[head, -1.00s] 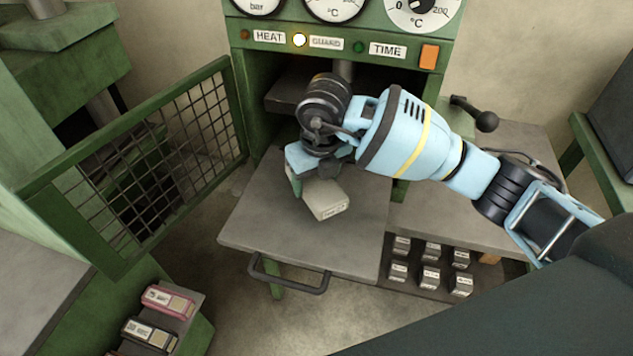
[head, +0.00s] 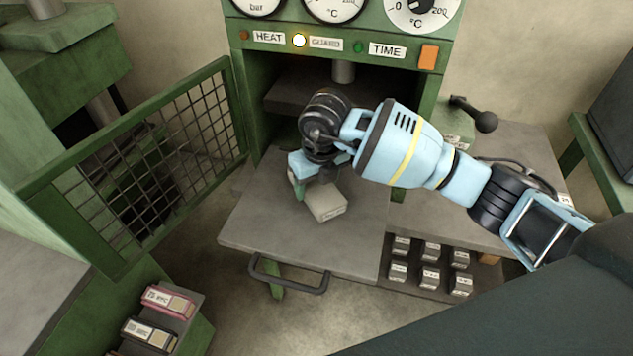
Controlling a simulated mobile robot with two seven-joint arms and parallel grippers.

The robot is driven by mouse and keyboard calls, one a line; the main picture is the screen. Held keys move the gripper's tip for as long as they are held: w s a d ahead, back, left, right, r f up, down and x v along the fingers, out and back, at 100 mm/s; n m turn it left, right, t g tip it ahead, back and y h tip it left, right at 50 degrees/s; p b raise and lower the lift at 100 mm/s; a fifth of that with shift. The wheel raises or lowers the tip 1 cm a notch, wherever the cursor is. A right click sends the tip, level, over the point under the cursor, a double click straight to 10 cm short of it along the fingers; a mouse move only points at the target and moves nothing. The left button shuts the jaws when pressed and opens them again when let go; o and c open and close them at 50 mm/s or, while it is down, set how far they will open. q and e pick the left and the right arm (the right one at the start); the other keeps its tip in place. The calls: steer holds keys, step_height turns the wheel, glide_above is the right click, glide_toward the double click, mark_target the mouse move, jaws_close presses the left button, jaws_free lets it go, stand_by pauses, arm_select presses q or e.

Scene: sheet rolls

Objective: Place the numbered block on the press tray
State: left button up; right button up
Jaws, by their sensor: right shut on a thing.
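The numbered block (head: 325,204) is a pale grey-beige block with a small mark on its front side. My right gripper (head: 312,186) is shut on its rear part. Block and gripper are over the middle of the press tray (head: 262,222), a flat grey plate pulled out in front of the press with a dark handle (head: 290,284). The block looks nearly level and very low; I cannot tell whether it touches the tray. The right arm's wrist hides the area behind it. My left gripper is out of view.
The mesh guard door (head: 165,150) stands open at the left. Several numbered blocks (head: 430,278) sit in a rack below the right bench. Labelled cartridges (head: 168,301) stand at lower left. A black-knobbed lever (head: 484,121) is at right. The tray's front and left are clear.

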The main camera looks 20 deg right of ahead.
mark_target(321, 190)
steer(key=o, duration=1.2)
steer(key=shift+f, duration=0.15)
steer(key=shift+o, duration=0.2)
step_height(321, 190, up, 12)
steer(key=s, duration=0.2)
steer(key=shift+d+p, duration=0.2)
steer(key=shift+p, duration=0.15)
steer(key=shift+w, duration=0.1)
